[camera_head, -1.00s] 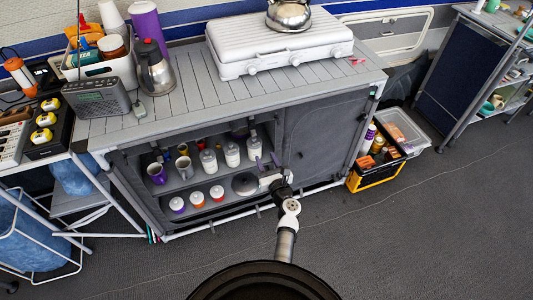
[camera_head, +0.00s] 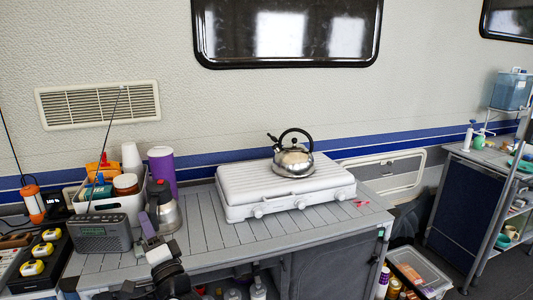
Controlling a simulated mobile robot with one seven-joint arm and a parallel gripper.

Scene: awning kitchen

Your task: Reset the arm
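My arm rises from the bottom edge at the left. Nothing held can be made out.
The grey slatted counter (camera_head: 215,240) carries a white stove (camera_head: 290,205) with a steel kettle (camera_head: 293,163) on it. A radio (camera_head: 100,235), a steel flask (camera_head: 163,215) and a purple cylinder (camera_head: 162,172) stand close to my gripper. The counter's middle front is bare.

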